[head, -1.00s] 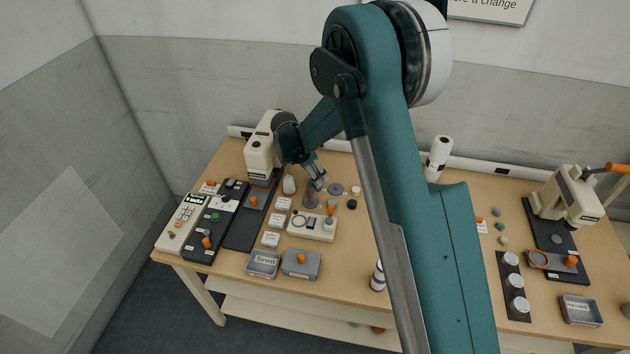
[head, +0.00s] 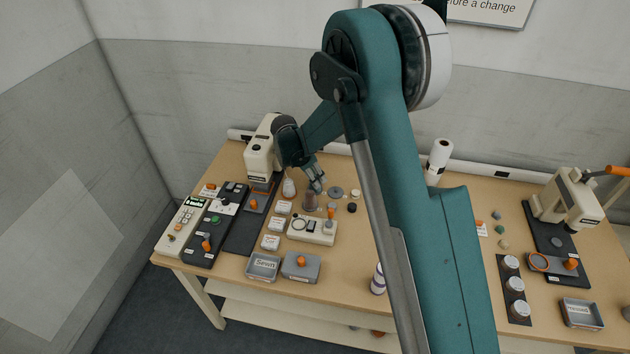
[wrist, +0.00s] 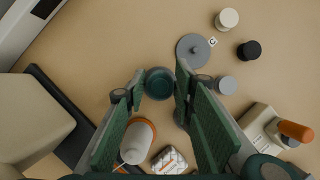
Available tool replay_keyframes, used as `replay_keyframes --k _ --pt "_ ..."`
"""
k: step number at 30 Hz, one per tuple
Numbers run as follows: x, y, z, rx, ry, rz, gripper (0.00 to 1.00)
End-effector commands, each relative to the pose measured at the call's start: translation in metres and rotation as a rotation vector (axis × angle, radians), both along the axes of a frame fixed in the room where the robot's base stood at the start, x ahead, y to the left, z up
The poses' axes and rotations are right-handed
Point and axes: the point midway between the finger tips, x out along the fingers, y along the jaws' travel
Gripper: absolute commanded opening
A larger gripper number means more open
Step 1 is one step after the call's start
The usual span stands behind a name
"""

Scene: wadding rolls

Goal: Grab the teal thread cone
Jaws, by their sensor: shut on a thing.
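The teal thread cone (wrist: 159,83) shows from above in the wrist view as a round dark teal top. It sits between the tips of my gripper (wrist: 160,80), whose green fingers touch it on both sides and are shut on it. In the head view my gripper (head: 318,187) points down over the back left of the table.
A cream cone with an orange base (wrist: 138,140) stands close to the left finger. A grey disc (wrist: 193,50), a grey piece (wrist: 224,84) and a black piece (wrist: 249,49) lie to the right. A cream machine (head: 262,150) stands left of my gripper.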

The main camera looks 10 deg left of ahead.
Motion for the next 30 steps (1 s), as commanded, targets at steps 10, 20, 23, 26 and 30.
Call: replay_keyframes --k 10,20,23,26,30 --pt "0.0 0.0 0.021 0.0 0.0 0.0 0.13" --pt "0.0 0.0 0.068 0.0 0.0 0.0 0.13" --pt "0.0 0.0 0.081 0.0 0.0 0.0 0.13" --pt "0.0 0.0 0.091 0.0 0.0 0.0 0.13" --pt "0.0 0.0 0.098 0.0 0.0 0.0 0.13"
